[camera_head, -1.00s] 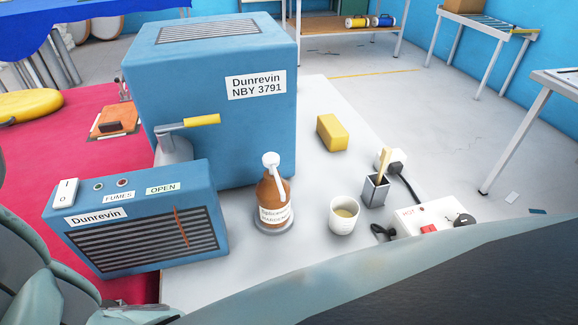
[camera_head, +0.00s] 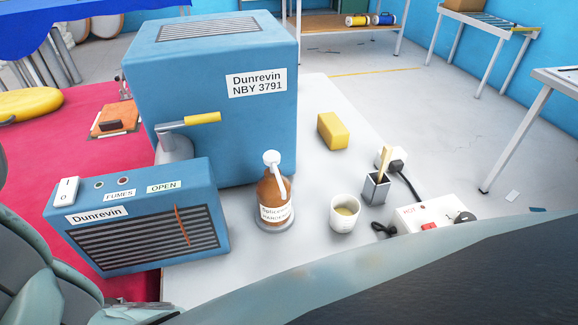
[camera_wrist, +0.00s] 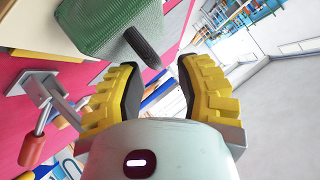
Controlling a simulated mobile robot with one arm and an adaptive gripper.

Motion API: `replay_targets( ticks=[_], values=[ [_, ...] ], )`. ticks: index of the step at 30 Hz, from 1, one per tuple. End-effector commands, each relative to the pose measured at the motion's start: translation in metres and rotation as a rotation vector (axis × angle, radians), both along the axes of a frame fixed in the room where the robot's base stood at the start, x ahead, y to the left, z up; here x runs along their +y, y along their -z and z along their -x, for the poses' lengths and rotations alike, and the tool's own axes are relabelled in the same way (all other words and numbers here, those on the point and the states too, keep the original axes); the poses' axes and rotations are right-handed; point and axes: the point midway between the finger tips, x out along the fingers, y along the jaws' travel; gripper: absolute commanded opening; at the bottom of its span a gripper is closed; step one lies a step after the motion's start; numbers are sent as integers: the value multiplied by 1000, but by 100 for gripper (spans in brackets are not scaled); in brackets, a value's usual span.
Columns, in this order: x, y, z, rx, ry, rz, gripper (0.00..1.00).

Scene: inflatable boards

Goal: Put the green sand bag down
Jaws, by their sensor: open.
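In the wrist view, the green sand bag (camera_wrist: 105,22) is at the top left, a woven green body with a dark ribbed handle (camera_wrist: 143,48) pointing toward my jaws. My gripper (camera_wrist: 155,82) has two yellow-padded fingers spread apart. The handle's end lies close to the gap between the fingertips, and nothing is clamped there. The bag appears to rest against a pale surface beside the red area, but its underside is hidden. The sand bag and my gripper are not visible in the head view.
In the head view, a white bench holds a blue Dunrevin machine (camera_head: 210,110), a smaller blue fume unit (camera_head: 135,215), a brown bottle (camera_head: 272,200), a cup (camera_head: 344,213), a yellow block (camera_head: 333,131) and a white hot box (camera_head: 430,215). A red table (camera_head: 60,150) lies left. Open floor (camera_head: 430,110) lies right.

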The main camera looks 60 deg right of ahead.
Motion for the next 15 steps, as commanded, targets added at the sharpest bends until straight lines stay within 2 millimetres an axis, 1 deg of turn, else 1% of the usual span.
replay_targets(
  ticks=[3,15],
  values=[
    [-14,-6,1,-2,11,-1,34],
    [-55,-30,16,1,12,1,34]
  ],
)
